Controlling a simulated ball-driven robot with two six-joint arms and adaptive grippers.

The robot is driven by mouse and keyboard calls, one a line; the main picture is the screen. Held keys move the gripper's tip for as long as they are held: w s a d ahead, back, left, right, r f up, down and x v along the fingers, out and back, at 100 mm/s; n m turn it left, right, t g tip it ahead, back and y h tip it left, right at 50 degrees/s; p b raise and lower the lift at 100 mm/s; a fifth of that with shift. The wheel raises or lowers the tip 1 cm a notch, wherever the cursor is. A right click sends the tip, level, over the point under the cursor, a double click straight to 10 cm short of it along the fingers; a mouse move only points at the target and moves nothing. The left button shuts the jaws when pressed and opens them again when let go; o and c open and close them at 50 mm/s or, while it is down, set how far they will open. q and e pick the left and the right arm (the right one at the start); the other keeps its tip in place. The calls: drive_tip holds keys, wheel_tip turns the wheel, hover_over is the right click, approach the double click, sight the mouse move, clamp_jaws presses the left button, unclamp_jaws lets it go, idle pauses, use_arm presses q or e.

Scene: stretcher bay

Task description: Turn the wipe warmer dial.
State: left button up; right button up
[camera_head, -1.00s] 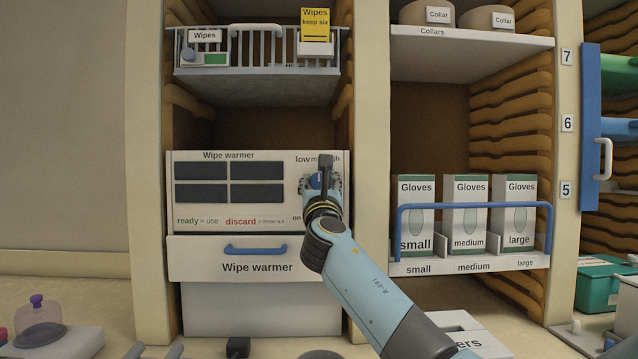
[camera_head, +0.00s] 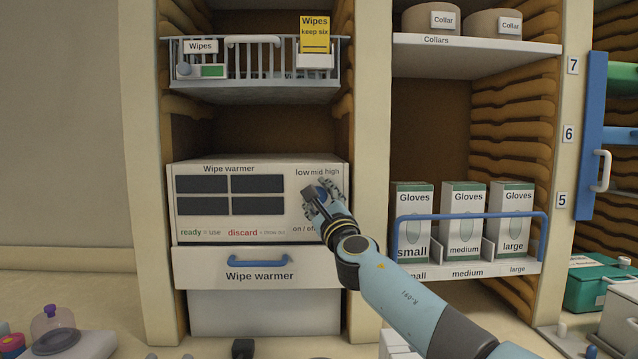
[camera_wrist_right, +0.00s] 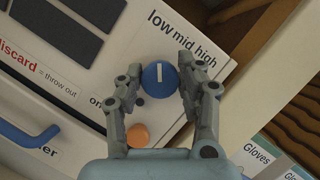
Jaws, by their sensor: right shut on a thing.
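The wipe warmer (camera_head: 263,166) is a white box in the shelf bay with four dark windows. Its blue dial (camera_wrist_right: 160,75) sits at the upper right of the front, under the words low, mid and high. My right gripper (camera_head: 323,195) is at the dial, largely hiding it in the head view. In the right wrist view my gripper (camera_wrist_right: 159,82) has one finger on each side of the dial and is shut on it. The dial's white mark points roughly toward low. My left gripper is not in view.
An orange button (camera_wrist_right: 138,135) sits just below the dial, near my fingers. Below is a drawer with a blue handle (camera_head: 258,261). A wire basket (camera_head: 257,95) hangs above. Glove boxes (camera_head: 464,222) stand behind a blue rail to the right.

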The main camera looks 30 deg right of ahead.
drive_tip(key=shift+n+y+p, duration=0.4)
drive_tip(key=shift+n+p, duration=0.35)
drive_tip(key=shift+n, duration=0.25)
drive_tip(key=o, duration=1.1)
drive_tip(key=v, duration=1.2)
